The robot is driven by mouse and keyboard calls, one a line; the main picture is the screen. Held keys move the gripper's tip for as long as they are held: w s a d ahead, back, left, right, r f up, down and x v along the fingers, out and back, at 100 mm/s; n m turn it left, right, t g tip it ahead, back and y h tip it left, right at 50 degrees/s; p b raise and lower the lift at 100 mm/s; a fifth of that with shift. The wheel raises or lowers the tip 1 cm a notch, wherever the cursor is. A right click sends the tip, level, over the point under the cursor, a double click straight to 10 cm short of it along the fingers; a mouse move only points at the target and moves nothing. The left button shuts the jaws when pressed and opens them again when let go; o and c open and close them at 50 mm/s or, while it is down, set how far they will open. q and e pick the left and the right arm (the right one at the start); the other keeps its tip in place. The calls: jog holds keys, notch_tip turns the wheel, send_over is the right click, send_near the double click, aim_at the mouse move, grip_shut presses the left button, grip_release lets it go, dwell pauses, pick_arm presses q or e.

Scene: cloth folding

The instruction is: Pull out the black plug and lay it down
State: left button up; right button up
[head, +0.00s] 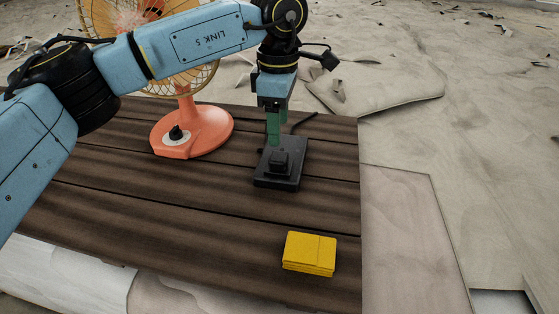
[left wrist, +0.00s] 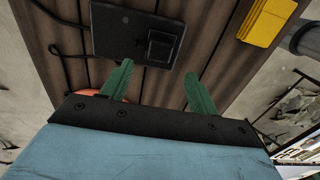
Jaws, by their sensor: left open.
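The black plug (head: 279,160) is a small dark block seated on top of a flat black socket block (head: 268,176) on the wooden table. In the left wrist view the plug (left wrist: 163,47) shows as a raised square on the socket block (left wrist: 115,32). My left gripper (head: 274,143) is open, its green fingers pointing down just behind the plug in the head view. In the left wrist view its fingertips (left wrist: 159,70) lie apart, with the plug ahead of the gap between them. Nothing is between the fingers. My right gripper is in neither view.
An orange fan (head: 205,130) stands at the back left of the table, close to my left arm. A yellow block (head: 309,253) lies near the front right. A dark cable (head: 302,120) runs behind the socket block. The dark plank table (head: 190,225) is bare at the front left.

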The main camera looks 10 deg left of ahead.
aim_at(279, 156)
pick_arm(q)
notch_tip(279, 156, down, 7)
jog(key=b, duration=0.4)
jog(key=shift+f, duration=0.1)
jog(key=shift+f+b, duration=0.4)
jog(key=shift+b, duration=0.05)
dwell(0.6)
jog(key=shift+c, duration=0.3)
jog(key=c, duration=1.2)
jog(key=shift+c, duration=0.2)
jog(key=shift+r, duration=0.15)
jog(key=shift+r+p, duration=1.75)
jog(key=shift+r, duration=1.15)
